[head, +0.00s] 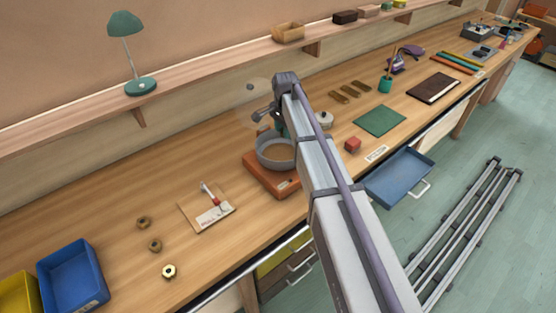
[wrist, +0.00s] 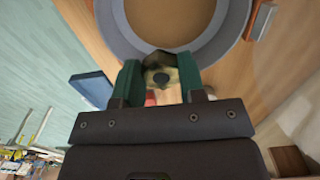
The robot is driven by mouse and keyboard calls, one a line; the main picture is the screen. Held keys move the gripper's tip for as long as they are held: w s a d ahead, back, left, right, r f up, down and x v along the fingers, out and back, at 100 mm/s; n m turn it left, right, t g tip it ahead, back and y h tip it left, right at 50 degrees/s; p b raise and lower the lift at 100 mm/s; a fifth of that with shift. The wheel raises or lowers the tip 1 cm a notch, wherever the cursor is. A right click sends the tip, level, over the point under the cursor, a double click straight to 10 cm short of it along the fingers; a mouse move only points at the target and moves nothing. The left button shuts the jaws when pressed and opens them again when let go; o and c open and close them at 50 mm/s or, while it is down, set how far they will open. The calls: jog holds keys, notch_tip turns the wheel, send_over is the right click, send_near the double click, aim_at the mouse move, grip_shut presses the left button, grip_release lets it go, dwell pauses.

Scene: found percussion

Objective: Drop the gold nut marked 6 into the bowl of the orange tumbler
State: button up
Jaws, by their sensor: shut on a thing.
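The orange tumbler (head: 262,175) stands on the bench with its round grey bowl (head: 263,163) facing up. My gripper (head: 281,128) is at the bowl, seen above its back side in the head view. In the wrist view my gripper (wrist: 160,84) has its green fingers shut on a gold nut (wrist: 152,62), with a dark spot at its middle. I cannot read a 6 on it. The nut overlaps the near rim of the bowl (wrist: 235,30) in that view; its height above the bowl is hard to tell. In the head view the nut is hidden.
Several nuts lie at the left: two brownish ones (head: 144,222) (head: 155,245) and a paler one (head: 169,271). A red cube (head: 352,145) and a blue drawer (head: 400,175) are to the right.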

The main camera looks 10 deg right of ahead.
notch_tip(320, 180, down, 4)
jog(key=b, duration=0.3)
jog(key=shift+f, duration=0.15)
jog(key=o, duration=1.1)
jog(key=shift+c, duration=0.2)
jog(key=shift+r, duration=0.2)
notch_tip(320, 180, up, 11)
jog(key=p, duration=1.1)
jog(key=shift+f, duration=0.15)
